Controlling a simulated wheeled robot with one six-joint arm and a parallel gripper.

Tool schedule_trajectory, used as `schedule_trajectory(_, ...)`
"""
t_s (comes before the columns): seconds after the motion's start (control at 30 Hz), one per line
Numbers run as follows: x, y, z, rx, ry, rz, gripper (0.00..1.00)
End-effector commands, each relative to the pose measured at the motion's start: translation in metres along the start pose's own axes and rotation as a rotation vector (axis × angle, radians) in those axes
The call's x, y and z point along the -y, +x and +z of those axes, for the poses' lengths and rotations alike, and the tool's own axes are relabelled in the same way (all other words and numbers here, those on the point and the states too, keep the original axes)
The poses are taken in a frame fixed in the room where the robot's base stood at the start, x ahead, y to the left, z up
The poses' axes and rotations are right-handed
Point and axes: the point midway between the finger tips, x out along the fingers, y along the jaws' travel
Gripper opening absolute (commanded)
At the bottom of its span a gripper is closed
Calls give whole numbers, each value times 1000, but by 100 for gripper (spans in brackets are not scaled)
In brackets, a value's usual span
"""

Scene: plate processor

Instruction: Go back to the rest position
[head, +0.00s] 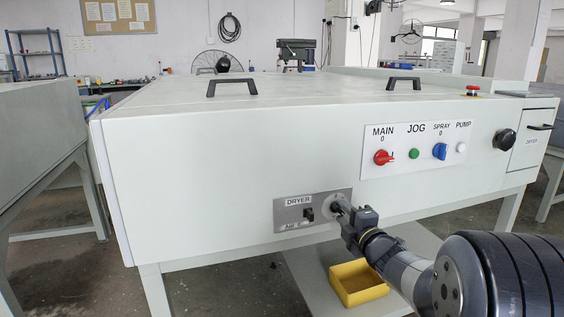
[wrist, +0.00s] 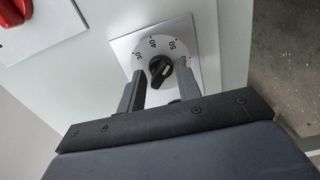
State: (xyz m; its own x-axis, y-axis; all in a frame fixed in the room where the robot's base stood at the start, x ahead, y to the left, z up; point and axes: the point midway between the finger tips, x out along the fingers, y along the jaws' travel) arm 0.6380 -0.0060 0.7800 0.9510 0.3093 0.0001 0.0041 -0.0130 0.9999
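My gripper (head: 342,207) reaches the right end of the grey DRYER plate (head: 287,214) on the front of the white machine (head: 220,150). In the wrist view my gripper (wrist: 160,72) has its two fingers apart, one on each side of a black knob (wrist: 160,70). Small gaps show between the fingers and the knob, so it looks open and not clamped. The knob sits on a round dial with numbers, on a pale square plate (wrist: 122,46). In the head view the knob is mostly hidden by my gripper.
A red knob (head: 383,157), green button (head: 414,154) and blue knob (head: 440,151) sit on the panel above my arm. A black knob (head: 503,139) is further right. A yellow bin (head: 358,284) stands below.

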Motion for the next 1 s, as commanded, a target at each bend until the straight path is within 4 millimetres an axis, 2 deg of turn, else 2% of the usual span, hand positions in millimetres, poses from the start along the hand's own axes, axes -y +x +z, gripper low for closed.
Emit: schedule_trajectory(1.0, -3, 0, -2, -1, -919, -1, 33)
